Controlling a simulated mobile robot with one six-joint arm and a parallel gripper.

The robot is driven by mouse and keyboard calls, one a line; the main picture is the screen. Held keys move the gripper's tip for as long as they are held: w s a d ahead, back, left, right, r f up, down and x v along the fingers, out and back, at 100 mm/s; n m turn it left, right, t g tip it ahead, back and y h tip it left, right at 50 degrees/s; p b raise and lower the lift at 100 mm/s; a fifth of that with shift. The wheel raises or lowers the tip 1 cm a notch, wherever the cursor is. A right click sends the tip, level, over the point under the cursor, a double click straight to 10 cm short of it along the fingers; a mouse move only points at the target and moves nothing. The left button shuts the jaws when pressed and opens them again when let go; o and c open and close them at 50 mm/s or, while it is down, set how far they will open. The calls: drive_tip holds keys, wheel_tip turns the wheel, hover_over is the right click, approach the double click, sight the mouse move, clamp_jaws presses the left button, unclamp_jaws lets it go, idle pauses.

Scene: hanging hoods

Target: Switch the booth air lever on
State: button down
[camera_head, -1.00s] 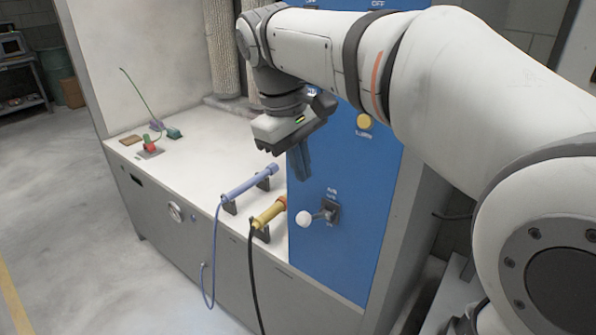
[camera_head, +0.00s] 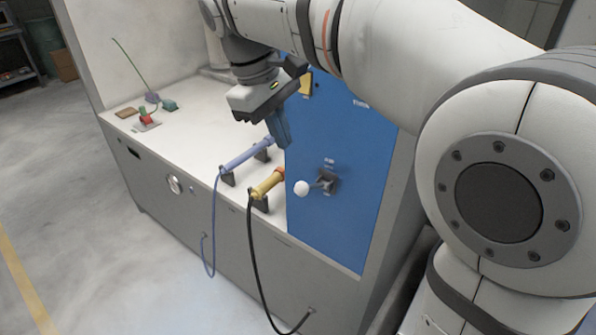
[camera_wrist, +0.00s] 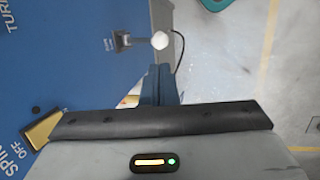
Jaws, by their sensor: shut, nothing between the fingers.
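The lever with a white ball knob (camera_head: 302,188) sticks out from a dark mount (camera_head: 327,180) on the lower part of the blue panel (camera_head: 355,150). Its labels are too small to read, so I cannot tell its setting. My gripper (camera_head: 284,140) points down in front of the panel, above and a little left of the knob, apart from it. In the wrist view, the shut, empty fingers (camera_wrist: 160,86) point towards the white knob (camera_wrist: 160,40), with a gap between them.
A blue-handled tool (camera_head: 245,156) and a yellow-handled tool (camera_head: 268,184) rest in holders on the bench (camera_head: 190,130), left of the lever, with trailing cables. A yellow part (camera_wrist: 42,130) sits on the panel near my gripper. Open floor lies in front of the bench.

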sight(300, 183)
drive_tip(key=x, duration=0.9)
drive_tip(key=shift+f, duration=0.1)
